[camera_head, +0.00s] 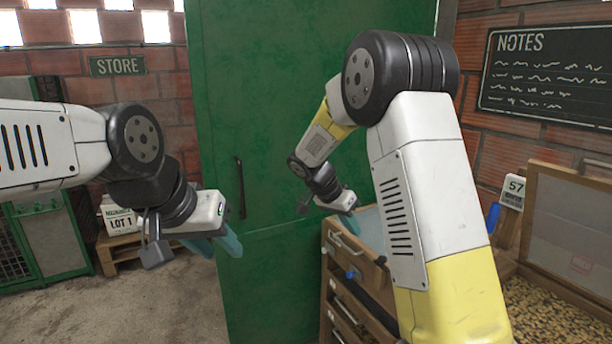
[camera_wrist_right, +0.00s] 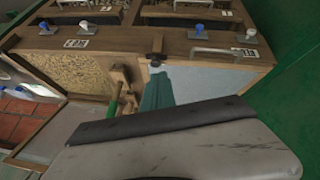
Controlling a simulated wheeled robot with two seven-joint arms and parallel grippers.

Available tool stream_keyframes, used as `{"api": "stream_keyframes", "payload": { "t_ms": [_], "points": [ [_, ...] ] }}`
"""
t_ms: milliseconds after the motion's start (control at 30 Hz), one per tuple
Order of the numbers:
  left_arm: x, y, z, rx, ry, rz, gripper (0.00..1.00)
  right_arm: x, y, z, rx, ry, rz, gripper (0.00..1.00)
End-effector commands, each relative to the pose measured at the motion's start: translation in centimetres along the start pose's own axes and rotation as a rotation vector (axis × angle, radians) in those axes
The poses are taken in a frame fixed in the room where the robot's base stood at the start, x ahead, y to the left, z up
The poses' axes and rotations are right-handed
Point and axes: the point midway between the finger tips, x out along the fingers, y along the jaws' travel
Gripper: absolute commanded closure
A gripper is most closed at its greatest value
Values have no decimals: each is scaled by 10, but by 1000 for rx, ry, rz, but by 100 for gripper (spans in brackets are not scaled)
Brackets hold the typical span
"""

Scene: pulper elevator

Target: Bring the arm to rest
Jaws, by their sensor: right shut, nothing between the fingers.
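My right arm, white, yellow and black, reaches across the right half of the head view. My right gripper (camera_head: 352,226) is shut and empty, beside the wooden drawer unit (camera_head: 349,262). In the right wrist view its teal fingers (camera_wrist_right: 157,92) are together, pointing at the wooden trays, with nothing between them. My left gripper (camera_head: 220,246) hangs in front of the green door. Its two teal fingers stand apart with nothing between them.
A tall green door (camera_head: 262,110) with a black handle stands behind both arms. A framed wooden tray (camera_head: 577,225) is at right. Open concrete floor (camera_head: 150,300) lies lower left.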

Motion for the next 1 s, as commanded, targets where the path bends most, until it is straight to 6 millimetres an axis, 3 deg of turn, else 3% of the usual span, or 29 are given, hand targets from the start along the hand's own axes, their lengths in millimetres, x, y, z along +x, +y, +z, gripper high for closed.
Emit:
{"api": "stream_keyframes", "payload": {
  "t_ms": [33,267,600,800,1000],
  "points": [
    [0,0,0,0,0,0,64,-12,22,-3,-26,-49,-37,100],
    [0,0,0,0,0,0,64,-60,100,8,-211,-195,-246,100],
    [0,0,0,0,0,0,64,-124,200,54,-476,-149,-607,100],
    [0,0,0,0,0,0,64,-145,234,86,-601,-25,-749,100],
    [0,0,0,0,0,0,64,-152,246,101,-662,50,-799,100]
  ]
}}
